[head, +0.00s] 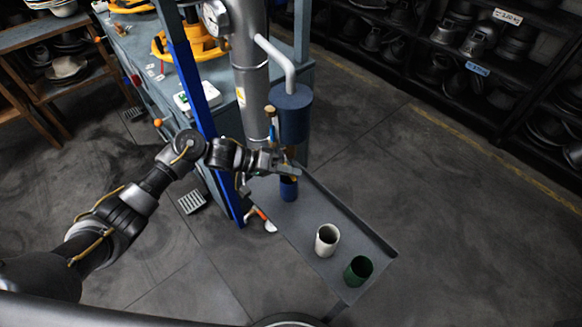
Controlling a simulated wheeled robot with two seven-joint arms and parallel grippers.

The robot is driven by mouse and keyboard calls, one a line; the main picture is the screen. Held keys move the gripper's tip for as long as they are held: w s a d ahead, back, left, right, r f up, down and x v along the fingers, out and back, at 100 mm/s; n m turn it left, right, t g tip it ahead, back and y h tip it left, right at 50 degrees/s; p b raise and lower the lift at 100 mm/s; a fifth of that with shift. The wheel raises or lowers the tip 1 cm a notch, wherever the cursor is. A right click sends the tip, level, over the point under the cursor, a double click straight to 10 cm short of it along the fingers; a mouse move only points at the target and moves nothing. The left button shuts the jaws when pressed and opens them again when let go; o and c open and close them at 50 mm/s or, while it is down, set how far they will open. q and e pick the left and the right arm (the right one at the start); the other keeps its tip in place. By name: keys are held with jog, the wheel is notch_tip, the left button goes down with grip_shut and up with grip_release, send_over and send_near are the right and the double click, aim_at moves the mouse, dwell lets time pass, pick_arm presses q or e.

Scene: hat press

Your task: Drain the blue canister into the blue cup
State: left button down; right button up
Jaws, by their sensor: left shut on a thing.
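The blue canister (291,116) hangs upright beside the tall grey metal column. A narrow fitting with a tan-topped part (270,112) shows at its left side. The blue cup (289,190) stands upright on the grey tray (346,218), below the canister. My left gripper (286,166) is between the canister's underside and the cup's rim. It is shut on the canister's tap, which its fingers mostly hide. The cup's inside is hidden, so I cannot tell whether it holds liquid. My right gripper is not in view.
A white cup (327,240) and a green cup (358,270) stand on the tray's near part. A blue post (196,95) and a workbench stand to the left. Shelves of dark moulds line the back right. The floor right of the tray is clear.

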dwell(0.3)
pick_arm(q)
jog(key=c, duration=1.4)
grip_release()
jog(key=shift+o, duration=0.2)
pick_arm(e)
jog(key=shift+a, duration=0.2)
pick_arm(q)
jog(key=shift+a, duration=0.1)
